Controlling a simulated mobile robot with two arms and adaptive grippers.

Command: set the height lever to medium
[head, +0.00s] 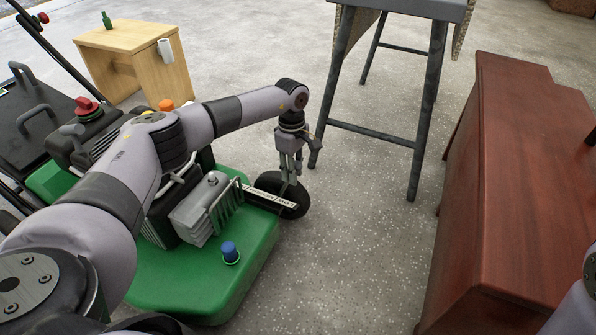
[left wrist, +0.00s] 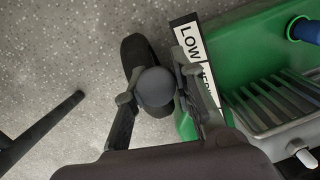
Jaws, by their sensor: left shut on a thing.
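The green mower (head: 250,262) has a white label strip (head: 262,194) along its side by a black wheel (head: 297,207). In the left wrist view, LOW and part of MEDIUM can be read on the strip (left wrist: 188,42); my finger covers the rest. My left gripper (head: 290,180) is at the strip's LOW end in the head view. In the left wrist view its fingers (left wrist: 157,92) are shut on the height lever's dark round knob (left wrist: 154,87), beside the strip. The lever's shaft is hidden, so its exact setting cannot be told. My right gripper is out of view.
A grey engine block (head: 203,208) and a blue cap (head: 230,252) stand on the mower deck. A dark-legged stand (head: 424,110) is behind the gripper. A reddish wooden cabinet (head: 520,190) is at right. Clear floor (head: 350,240) lies between mower and cabinet.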

